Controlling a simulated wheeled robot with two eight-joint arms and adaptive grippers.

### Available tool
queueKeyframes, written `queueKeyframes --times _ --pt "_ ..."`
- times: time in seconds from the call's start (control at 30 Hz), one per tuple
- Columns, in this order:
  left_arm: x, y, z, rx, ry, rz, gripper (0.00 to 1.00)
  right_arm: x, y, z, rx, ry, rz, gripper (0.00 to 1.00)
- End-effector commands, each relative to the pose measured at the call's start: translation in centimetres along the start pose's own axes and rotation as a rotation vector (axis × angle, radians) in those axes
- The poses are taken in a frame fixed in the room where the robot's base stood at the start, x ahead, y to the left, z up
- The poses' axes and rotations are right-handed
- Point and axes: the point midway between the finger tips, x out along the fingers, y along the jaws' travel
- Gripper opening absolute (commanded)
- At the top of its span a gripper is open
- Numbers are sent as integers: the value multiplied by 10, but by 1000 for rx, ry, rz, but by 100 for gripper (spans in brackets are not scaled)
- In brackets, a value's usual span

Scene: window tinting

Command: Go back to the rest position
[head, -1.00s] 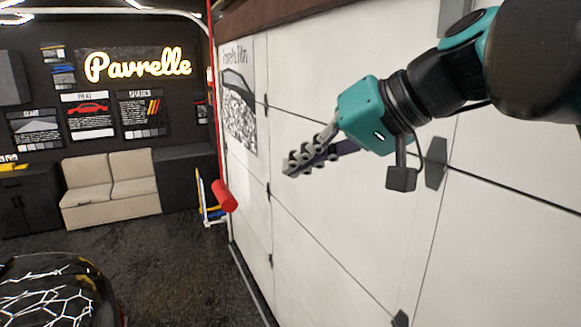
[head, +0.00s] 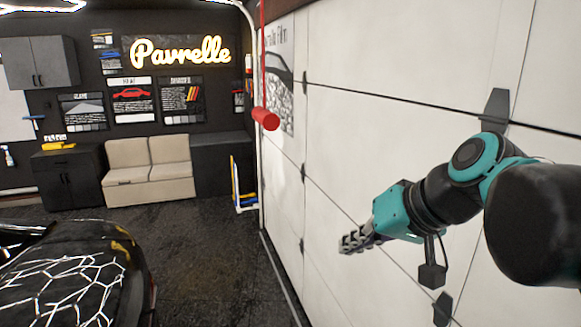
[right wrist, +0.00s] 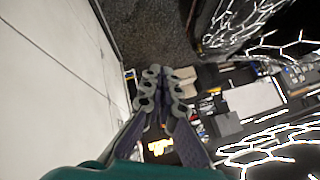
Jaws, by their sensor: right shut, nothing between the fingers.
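My right gripper (head: 354,243) is shut and empty, held in the air in front of the white panelled door on the right of the head view. Its teal wrist body lies behind the fingers, which point left. In the right wrist view the grey fingers (right wrist: 163,98) meet at their tips with nothing between them. My left gripper is in neither view.
The white panelled door (head: 390,150) stands close beside my right arm. A dark car (head: 75,275) is at the lower left. A beige sofa (head: 148,172) and dark cabinets (head: 68,178) line the far wall. A red cylinder (head: 265,119) hangs by the door. Dark floor (head: 200,235) lies clear between.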

Motion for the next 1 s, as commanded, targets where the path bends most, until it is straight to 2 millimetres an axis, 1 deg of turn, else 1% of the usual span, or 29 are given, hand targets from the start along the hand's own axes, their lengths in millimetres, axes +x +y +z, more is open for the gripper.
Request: queueKeyframes --times 0.03,0.07,0.1,0.17,0.2,0.27,0.3,0.37,0.4,0.47,0.5,0.57,0.6,0.7,0.8,0.9,1.0 --pt "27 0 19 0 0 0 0 40 26 34 -6 -7 29 0" --pt "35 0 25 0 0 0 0 56 38 48 -9 -9 48 0" --pt "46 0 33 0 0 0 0 78 54 66 -14 -12 72 0" --pt "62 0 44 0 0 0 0 109 77 95 -22 -16 109 0" --pt "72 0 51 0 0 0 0 129 93 115 -26 -18 133 0" --pt "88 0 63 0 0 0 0 160 116 145 -33 -20 168 0" --pt "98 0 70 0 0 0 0 179 131 165 -39 -20 191 0" --pt "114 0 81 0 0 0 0 208 154 197 -47 -19 226 0" --pt "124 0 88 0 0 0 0 227 169 218 -54 -18 249 0" --pt "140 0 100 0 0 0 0 255 192 251 -63 -16 282 0" --pt "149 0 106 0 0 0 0 272 206 272 -68 -14 304 0" --pt "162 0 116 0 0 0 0 296 226 302 -78 -10 333 0" --pt "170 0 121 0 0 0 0 310 237 320 -83 -6 351 0" --pt "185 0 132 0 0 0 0 335 261 356 -95 0 388 0" --pt "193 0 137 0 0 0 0 350 275 379 -103 5 411 0" --pt "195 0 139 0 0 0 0 356 281 389 -106 8 422 0" --pt "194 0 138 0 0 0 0 355 282 390 -107 9 425 0"
